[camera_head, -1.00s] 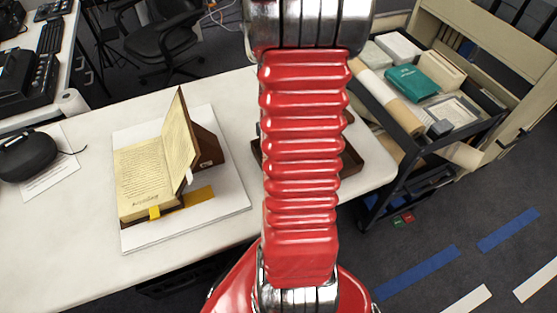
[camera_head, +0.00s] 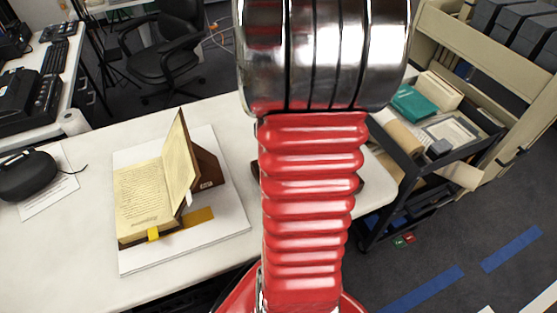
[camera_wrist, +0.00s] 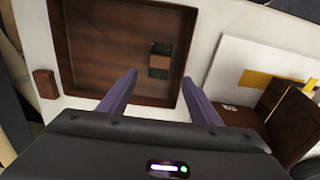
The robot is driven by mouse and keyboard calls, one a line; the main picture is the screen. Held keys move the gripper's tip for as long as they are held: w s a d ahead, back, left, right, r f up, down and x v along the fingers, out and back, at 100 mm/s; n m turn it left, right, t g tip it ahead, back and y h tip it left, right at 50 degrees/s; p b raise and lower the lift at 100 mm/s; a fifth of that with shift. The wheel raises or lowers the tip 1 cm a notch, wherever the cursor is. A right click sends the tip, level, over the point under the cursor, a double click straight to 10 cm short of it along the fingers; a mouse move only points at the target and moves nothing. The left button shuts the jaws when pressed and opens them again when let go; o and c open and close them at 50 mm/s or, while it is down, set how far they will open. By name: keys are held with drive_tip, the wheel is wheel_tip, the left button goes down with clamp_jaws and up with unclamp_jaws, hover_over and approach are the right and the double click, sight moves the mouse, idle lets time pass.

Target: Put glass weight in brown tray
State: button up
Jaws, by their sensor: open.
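The brown tray (camera_wrist: 68,48) lies on the white table in the wrist view. In the head view my arm hides most of it. A small block with dark greenish ends and a brown middle (camera_wrist: 159,60) lies inside the tray, near its right wall. It may be the glass weight seen through to the tray floor, but I cannot tell for sure. My gripper (camera_wrist: 159,76) is open, with its two purple fingers apart over the tray's near side. The block shows between and just beyond the fingertips, and nothing is held. My gripper is hidden in the head view.
A small brown block (camera_wrist: 46,84) sits on the table left of the tray. An open book (camera_head: 147,195) rests on a white board (camera_head: 228,215) with a yellow strip. A black case (camera_head: 27,175) lies at the far left. A loaded cart (camera_head: 402,160) stands at right.

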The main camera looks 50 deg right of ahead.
idle(0.3)
drive_tip(key=w+a+r+n+t+h, duration=0.1)
drive_tip(key=w+a+r, duration=0.2)
drive_tip(key=a+r, duration=0.4)
drive_tip(key=w+a+r+n+t, duration=0.2)
drive_tip(key=w+a+r, duration=0.15)
drive_tip(key=a, duration=0.45)
drive_tip(key=s+a+r+n+t, duration=0.1)
drive_tip(key=s+a+r, duration=0.1)
drive_tip(key=a, duration=0.6)
drive_tip(key=s+a+r+n+t+y, duration=0.1)
drive_tip(key=s+a+r, duration=0.1)
drive_tip(key=a+r, duration=0.3)
drive_tip(key=a, duration=0.3)
drive_tip(key=shift+r+n+t, duration=0.25)
drive_tip(key=shift+n+t, duration=0.05)
drive_tip(key=shift+n, duration=0.1)
drive_tip(key=shift+s, duration=0.1)
